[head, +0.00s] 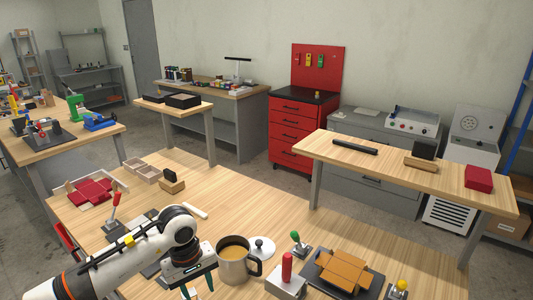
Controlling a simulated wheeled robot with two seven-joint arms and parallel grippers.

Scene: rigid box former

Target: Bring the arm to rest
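My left arm comes in from the lower left, over the front wooden table (240,205). It is white with black joints and a yellow mark. Its gripper (192,284) points down at the lower edge of the view, just left of a grey mug (238,266) holding a brown content. The fingers are partly hidden by the gripper body and cut by the frame, so their opening is unclear. My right arm and gripper are not in view.
Around the mug stand a white lid (262,248), a red-handled block (286,278), a green-knobbed lever (298,245) and an orange-brown box form (342,268) on a dark plate. A red-lined tray (92,190) is at the left. The table's middle back is clear.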

